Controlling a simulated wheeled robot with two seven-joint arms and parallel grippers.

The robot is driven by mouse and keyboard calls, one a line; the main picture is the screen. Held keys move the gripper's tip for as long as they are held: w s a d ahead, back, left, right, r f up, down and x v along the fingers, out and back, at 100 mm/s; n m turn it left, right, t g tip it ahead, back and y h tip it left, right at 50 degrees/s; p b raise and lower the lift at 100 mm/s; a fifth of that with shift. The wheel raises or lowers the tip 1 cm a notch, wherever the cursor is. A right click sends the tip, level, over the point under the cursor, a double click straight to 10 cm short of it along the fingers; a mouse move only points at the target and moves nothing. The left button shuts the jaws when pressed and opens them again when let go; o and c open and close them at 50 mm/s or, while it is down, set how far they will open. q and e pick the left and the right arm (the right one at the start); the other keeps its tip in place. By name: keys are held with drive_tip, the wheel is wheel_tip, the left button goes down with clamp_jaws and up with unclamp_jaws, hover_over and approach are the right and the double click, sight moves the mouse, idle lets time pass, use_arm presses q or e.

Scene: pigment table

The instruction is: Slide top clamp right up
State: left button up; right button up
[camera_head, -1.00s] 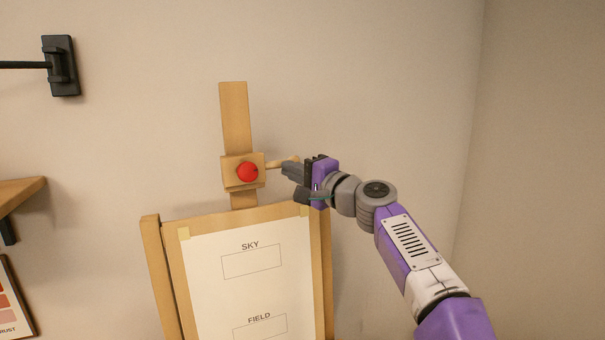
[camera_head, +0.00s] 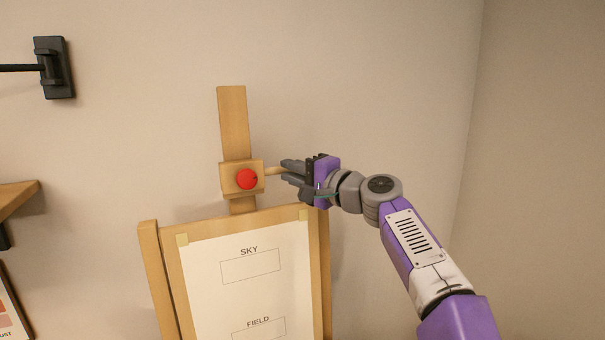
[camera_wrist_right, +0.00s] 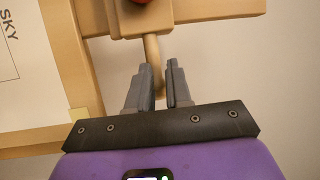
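The top clamp (camera_head: 230,178) is a wooden block with a red knob (camera_head: 247,179), around the upright post (camera_head: 234,120) above the easel board. A short wooden peg (camera_head: 273,171) sticks out from its right side. My right gripper (camera_head: 287,171) is at the peg's outer end, fingers pointing left toward the clamp. In the right wrist view the peg (camera_wrist_right: 152,50) runs in between the two fingers (camera_wrist_right: 160,75). A gap shows beside the peg there, so the fingers look open around it. My left gripper is not in view.
The easel board (camera_head: 240,240) with a sheet marked SKY and FIELD stands below the clamp. The post is bare above the clamp. A black wall bracket (camera_head: 55,68) and a wooden shelf (camera_head: 15,207) are at the left. The wall on the right is clear.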

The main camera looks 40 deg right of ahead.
use_arm(q)
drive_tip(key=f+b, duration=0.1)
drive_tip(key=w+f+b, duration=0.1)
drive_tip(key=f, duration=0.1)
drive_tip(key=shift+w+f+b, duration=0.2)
drive_tip(key=shift+b, duration=0.15)
use_arm(e)
drive_tip(key=s+f, duration=0.2)
drive_tip(key=s, duration=0.1)
drive_tip(key=shift+d+f, duration=0.35)
drive_tip(key=shift+s, duration=0.1)
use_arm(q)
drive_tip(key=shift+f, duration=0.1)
use_arm(e)
drive_tip(key=shift+s, duration=0.1)
use_arm(q)
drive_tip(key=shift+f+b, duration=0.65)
drive_tip(key=shift+b, duration=0.05)
use_arm(e)
drive_tip(key=s+d, duration=0.1)
drive_tip(key=s, duration=0.6)
drive_tip(key=shift+s, duration=0.15)
